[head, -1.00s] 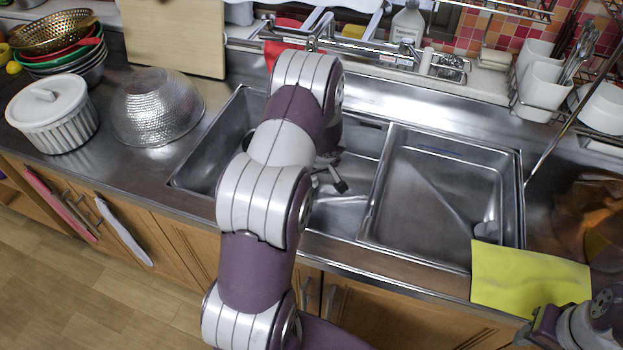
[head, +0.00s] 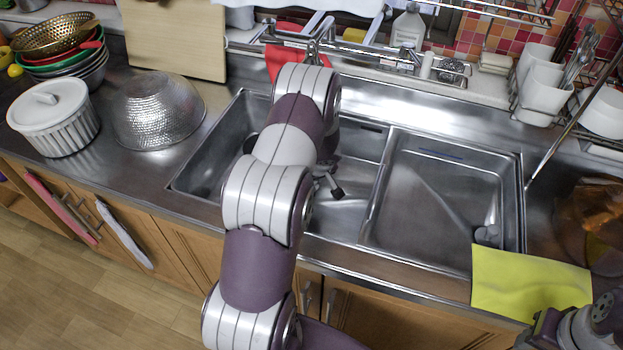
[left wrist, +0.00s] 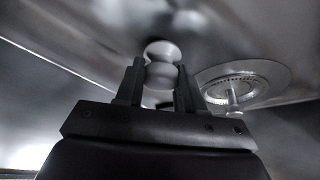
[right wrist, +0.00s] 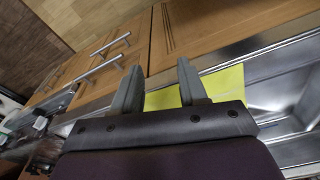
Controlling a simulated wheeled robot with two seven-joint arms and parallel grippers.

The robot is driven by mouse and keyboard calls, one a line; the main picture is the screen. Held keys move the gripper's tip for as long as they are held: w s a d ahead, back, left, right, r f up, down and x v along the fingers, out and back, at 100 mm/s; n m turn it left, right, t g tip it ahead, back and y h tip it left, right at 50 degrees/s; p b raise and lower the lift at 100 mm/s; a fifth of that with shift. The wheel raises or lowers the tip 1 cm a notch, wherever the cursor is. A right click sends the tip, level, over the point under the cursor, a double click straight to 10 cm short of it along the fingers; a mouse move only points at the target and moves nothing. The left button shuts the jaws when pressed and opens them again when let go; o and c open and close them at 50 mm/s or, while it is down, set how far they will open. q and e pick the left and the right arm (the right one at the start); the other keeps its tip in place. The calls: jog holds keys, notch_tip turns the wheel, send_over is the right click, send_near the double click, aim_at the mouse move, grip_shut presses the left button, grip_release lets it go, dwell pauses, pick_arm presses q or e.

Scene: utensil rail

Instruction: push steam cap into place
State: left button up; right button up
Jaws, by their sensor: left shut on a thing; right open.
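In the left wrist view, a pale rounded knob-shaped piece (left wrist: 162,62), which I take for the steam cap, sits between the fingertips of my left gripper (left wrist: 160,82). The left gripper is shut on it, inside the metal sink. Its lower part is hidden by the fingers. A round metal drain fitting (left wrist: 245,82) with a small post lies to its right. In the head view my left arm covers the left basin and hides the cap. My right gripper (right wrist: 162,85) is open and empty, near the counter's front edge by a yellow sheet (right wrist: 170,98).
The right basin (head: 430,190) looks mostly empty. The yellow sheet (head: 528,285) hangs over the counter's front edge. A metal bowl (head: 158,108) and a lidded white pot (head: 55,115) stand left of the sink. A faucet (head: 315,50) and a bottle (head: 408,28) are behind it.

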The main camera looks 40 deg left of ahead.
pick_arm(q)
jog(key=shift+r, duration=0.5)
notch_tip(320, 180, up, 2)
jog(key=shift+r+p, duration=0.2)
jog(key=shift+p, duration=0.15)
jog(key=s+a+b, duration=0.1)
jog(key=s, duration=0.1)
jog(key=s+a+b, duration=0.1)
jog(key=s+a, duration=0.1)
jog(key=s+a+b, duration=0.1)
jog(key=s, duration=0.1)
jog(key=shift+a+f, duration=0.35)
jog(key=s+a, duration=0.2)
jog(key=s+a+b, duration=0.1)
jog(key=s+a, duration=0.1)
jog(key=s, duration=0.1)
jog(key=s+a, duration=0.2)
jog(key=s, duration=0.1)
jog(key=shift+s+a+r, duration=0.15)
jog(key=shift+r, duration=0.1)
jog(key=shift+o, duration=1.4)
jog(key=shift+c, duration=0.9)
